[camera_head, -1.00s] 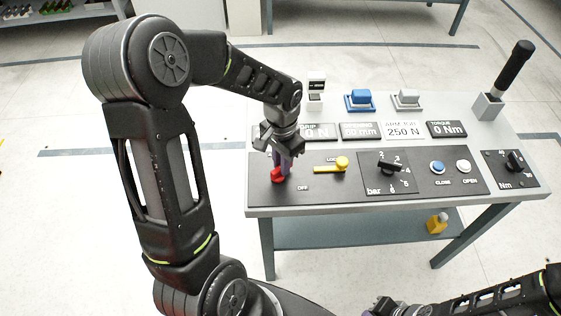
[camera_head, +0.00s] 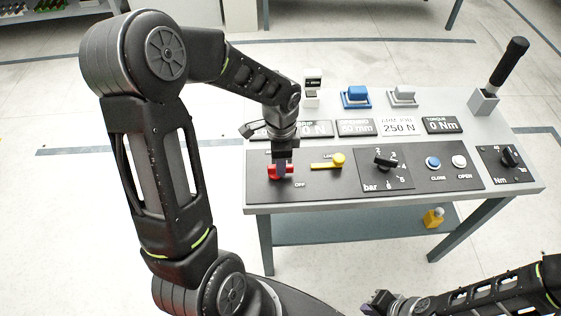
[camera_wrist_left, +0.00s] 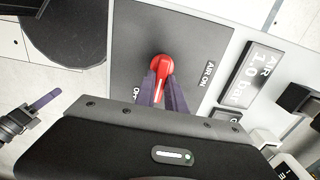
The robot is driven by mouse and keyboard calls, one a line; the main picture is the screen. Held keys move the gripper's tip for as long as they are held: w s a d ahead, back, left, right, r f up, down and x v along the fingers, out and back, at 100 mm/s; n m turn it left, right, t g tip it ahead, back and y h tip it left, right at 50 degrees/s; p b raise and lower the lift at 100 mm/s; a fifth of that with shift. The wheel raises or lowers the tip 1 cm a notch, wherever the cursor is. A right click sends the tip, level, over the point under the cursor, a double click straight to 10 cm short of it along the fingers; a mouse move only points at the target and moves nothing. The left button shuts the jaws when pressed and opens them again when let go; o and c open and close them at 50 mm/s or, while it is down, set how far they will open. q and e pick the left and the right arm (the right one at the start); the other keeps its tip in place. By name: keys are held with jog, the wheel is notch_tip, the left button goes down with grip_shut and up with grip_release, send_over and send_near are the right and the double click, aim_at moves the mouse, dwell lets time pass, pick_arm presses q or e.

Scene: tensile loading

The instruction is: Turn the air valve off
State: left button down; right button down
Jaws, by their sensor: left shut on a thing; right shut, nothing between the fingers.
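The air valve is a red handle (camera_head: 281,171) at the left end of the table's dark control panel. My left gripper (camera_head: 282,168) points down and is shut on the red handle. The display plate (camera_wrist_left: 248,82) reads AIR 1.0 bar. My right gripper (camera_head: 378,304) is shut and empty at the bottom edge, well away from the table.
Further right are a bar knob (camera_head: 384,160), a blue button (camera_head: 433,162), a white button (camera_head: 459,161) and an Nm knob (camera_head: 511,157). A black lever (camera_head: 512,62) rises at the back right.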

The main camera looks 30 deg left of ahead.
dwell(0.3)
pick_arm(q)
jog(key=c, duration=1.4)
grip_release()
notch_tip(320, 180, up, 8)
jog(key=shift+f, duration=0.1)
